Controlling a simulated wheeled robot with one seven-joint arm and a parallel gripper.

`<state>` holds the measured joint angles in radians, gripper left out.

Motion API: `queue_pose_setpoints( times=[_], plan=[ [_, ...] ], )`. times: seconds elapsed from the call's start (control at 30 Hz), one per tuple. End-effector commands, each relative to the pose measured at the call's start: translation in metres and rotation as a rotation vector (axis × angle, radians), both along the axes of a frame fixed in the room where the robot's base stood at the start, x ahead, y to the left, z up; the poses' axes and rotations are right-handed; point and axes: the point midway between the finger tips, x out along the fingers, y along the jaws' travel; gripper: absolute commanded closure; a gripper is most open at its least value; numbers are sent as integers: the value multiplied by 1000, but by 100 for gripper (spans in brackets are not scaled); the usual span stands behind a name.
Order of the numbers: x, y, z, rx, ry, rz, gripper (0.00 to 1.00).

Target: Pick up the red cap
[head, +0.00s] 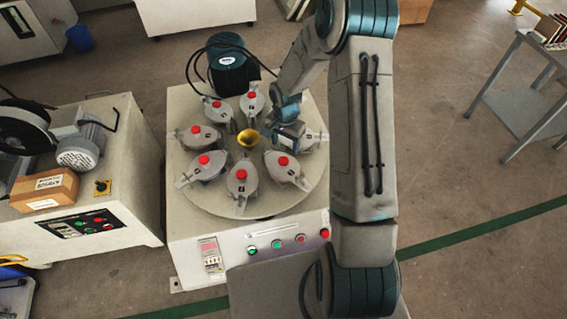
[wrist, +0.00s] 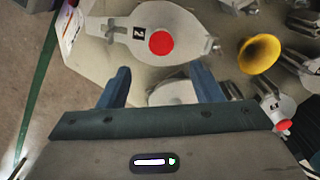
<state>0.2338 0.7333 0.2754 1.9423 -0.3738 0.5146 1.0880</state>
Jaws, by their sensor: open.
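Several grey metal jars with round red caps stand in a ring on a round plate (head: 215,205). In the wrist view, one red cap (wrist: 161,42) sits on a jar labelled 2 (wrist: 118,33), just beyond my fingertips and roughly centred between them. It seems to be the near-right red cap (head: 283,160) in the head view. My gripper (wrist: 162,80) is open and empty, its two blue fingers apart, touching no cap that I can see. In the head view my gripper (head: 300,133) hangs over the plate's right side and hides part of a jar there.
A yellow funnel (head: 247,138) stands at the plate's centre; it also shows in the wrist view (wrist: 260,54). A dark green motor (head: 231,66) stands behind. Other red caps (head: 240,174) sit close by. A grey shelf (head: 520,105) stands far right.

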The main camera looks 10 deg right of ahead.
Motion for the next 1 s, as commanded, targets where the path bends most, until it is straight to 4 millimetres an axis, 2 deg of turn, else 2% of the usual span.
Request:
queue_pose_setpoints(
  times=[0.03,0.27,0.5,0.6,0.9,0.93,1.0],
  plan=[
    [0,0,-10,0,1,1,41],
    [0,1,-27,-1,-1,1,41],
    [-8,12,-61,1,1,2,41],
    [-7,11,-72,-1,-1,1,41],
    [-7,10,-76,-1,-2,0,41],
    [-7,10,-76,-1,-2,0,44],
    [-7,10,-76,-1,-2,0,63]
  ],
)
